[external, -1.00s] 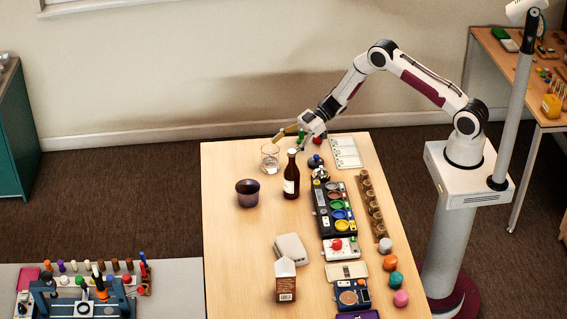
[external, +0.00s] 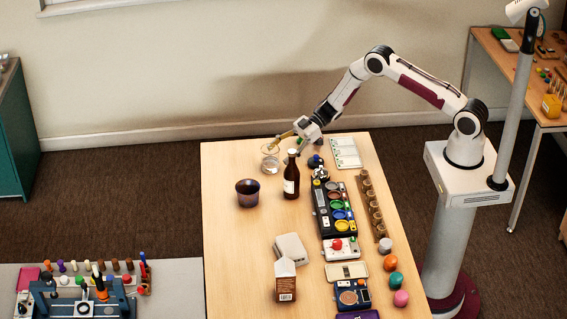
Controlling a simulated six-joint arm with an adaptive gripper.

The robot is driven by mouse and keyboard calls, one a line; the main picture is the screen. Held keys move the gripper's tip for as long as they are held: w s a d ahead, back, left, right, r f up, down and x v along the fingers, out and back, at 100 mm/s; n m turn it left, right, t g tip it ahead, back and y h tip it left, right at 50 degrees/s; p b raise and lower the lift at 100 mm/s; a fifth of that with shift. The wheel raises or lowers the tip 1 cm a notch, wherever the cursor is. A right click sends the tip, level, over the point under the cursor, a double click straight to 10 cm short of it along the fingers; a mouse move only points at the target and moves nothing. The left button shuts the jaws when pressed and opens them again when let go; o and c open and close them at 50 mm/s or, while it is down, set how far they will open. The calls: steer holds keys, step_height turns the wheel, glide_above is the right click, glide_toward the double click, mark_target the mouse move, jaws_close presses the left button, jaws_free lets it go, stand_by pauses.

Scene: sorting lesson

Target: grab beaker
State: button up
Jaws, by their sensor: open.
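The clear glass beaker (external: 270,165) stands upright near the far left corner of the table. My gripper (external: 285,146) is at the beaker's upper right side, tilted down toward the left. Its jaws are open and hold nothing. One yellowish finger overlaps the beaker's rim in the picture; the other finger shows to the right, near the bottle's top. I cannot tell whether a finger touches the glass.
A brown bottle (external: 291,176) stands close to the beaker, at its right. A dark cup (external: 248,193) stands in front of the beaker. A paint tray (external: 322,222) and other items line the right side. The table's left front area is clear.

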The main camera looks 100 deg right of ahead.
mark_target(264, 165)
steer(key=shift+w+a, duration=0.1)
steer(key=shift+r+x, duration=0.1)
steer(key=shift+x, duration=1.1)
steer(key=shift+r+x, duration=0.15)
steer(key=shift+x, duration=1.05)
steer(key=shift+a, duration=0.15)
steer(key=c, duration=1.4)
